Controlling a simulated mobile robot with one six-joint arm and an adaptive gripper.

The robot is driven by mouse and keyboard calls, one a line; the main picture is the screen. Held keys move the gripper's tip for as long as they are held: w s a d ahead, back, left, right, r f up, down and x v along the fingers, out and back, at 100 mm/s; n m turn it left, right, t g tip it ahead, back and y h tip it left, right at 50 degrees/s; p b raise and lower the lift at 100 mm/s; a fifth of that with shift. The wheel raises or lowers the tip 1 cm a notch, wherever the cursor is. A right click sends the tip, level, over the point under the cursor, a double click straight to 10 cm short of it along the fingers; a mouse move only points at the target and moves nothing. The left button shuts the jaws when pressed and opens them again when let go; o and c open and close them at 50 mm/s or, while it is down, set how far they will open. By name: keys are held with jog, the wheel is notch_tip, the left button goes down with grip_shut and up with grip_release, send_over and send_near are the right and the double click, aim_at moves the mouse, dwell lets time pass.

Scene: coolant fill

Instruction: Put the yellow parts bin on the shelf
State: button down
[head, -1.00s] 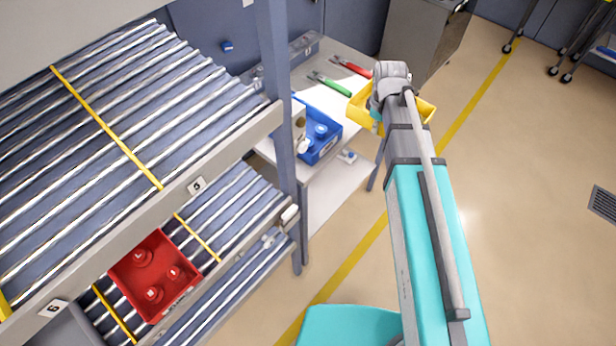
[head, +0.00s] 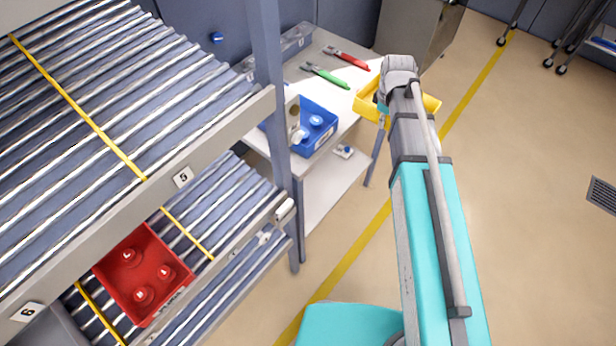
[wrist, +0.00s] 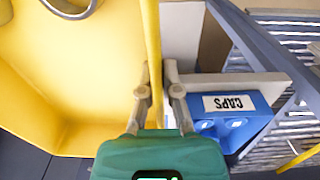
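The yellow parts bin (head: 367,103) hangs at the end of my arm in the head view, in front of the white bench. In the wrist view, the yellow bin (wrist: 70,75) fills the left side, with part of a grey ring-shaped item inside. My gripper (wrist: 158,80) is shut on its thin upright wall, one finger on each side. In the head view my wrist hides the fingers and part of the bin. The shelf is a roller rack (head: 110,190) at the left, with sloping levels, yellow dividers and labels 5 and 6.
A red bin (head: 163,255) with several parts sits on the lower rack level. A blue bin (head: 325,140), labelled CAPS in the wrist view, stands on the white bench (head: 335,195) beside green and red tools. A rack post (head: 268,110) stands between.

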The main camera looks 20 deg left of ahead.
jog(key=w+d+f+b, duration=0.3)
jog(key=d+f+b, duration=0.1)
jog(key=f+b, duration=0.2)
jog(key=w+d+f+b, duration=0.4)
jog(key=f+b, duration=0.2)
jog(key=f, duration=0.1)
jog(key=w+a+f+n+b, duration=0.2)
jog(key=a+f+n+b, duration=0.15)
jog(key=f+b, duration=0.75)
jog(key=a+f+n+b, duration=0.2)
jog(key=a+f+b, duration=0.3)
jog(key=f+b, duration=0.3)
jog(key=a+f+n+b, duration=0.3)
jog(key=a+f+b, duration=0.2)
jog(key=f+b, duration=0.3)
jog(key=s+a+f+n+b, duration=0.4)
jog(key=a+f+b, duration=0.3)
jog(key=f+b, duration=0.1)
jog(key=s+a+f+n+b, duration=0.4)
jog(key=a+f+n+b, duration=0.1)
jog(key=a+f+b, duration=0.3)
jog(key=shift+s+f, duration=0.15)
jog(key=shift+f, duration=0.1)
jog(key=shift+n, duration=0.25)
jog(key=shift+f+b, duration=0.1)
jog(key=shift+b, duration=0.2)
